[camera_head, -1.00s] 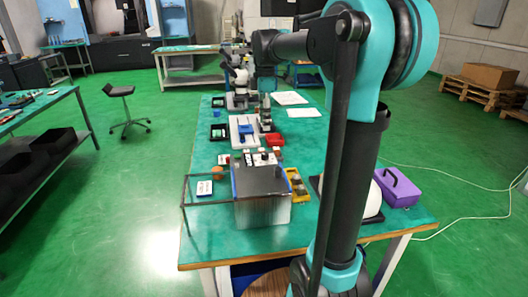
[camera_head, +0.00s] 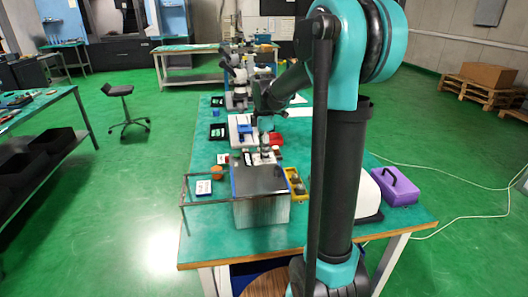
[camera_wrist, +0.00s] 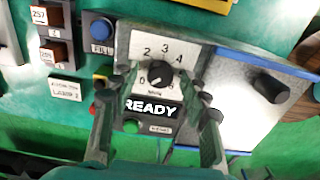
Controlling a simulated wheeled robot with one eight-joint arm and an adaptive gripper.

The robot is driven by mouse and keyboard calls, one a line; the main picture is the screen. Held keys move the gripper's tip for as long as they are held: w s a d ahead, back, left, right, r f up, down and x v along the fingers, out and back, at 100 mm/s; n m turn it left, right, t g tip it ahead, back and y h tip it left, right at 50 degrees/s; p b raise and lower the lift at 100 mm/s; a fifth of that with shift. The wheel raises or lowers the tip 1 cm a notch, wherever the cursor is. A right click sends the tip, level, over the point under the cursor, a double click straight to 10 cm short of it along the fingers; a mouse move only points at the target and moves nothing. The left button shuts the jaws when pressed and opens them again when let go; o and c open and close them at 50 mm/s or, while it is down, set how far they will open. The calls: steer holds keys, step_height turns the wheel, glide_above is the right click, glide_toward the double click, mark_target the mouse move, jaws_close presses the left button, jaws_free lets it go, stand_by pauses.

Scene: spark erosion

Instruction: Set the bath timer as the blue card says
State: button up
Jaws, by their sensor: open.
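The timer dial (camera_wrist: 160,74) is a black knob with a white pointer mark on a pale plate with numbers around it, including 2, 3 and 4. Its exact setting is hard to read. A display below it (camera_wrist: 152,109) reads READY. My gripper (camera_wrist: 168,82) is open, with one finger on each side of the knob; contact cannot be told. In the head view my gripper (camera_head: 267,150) is over the far end of the grey-topped box (camera_head: 260,180).
A blue FILL button (camera_wrist: 101,29) is left of the dial, and a larger black knob (camera_wrist: 271,87) is right. Brown blocks labelled 257 (camera_wrist: 47,14) and 255 stand farther left. A yellow tray (camera_head: 296,184) and purple case (camera_head: 396,187) are right of the box.

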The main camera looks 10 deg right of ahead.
jaws_close()
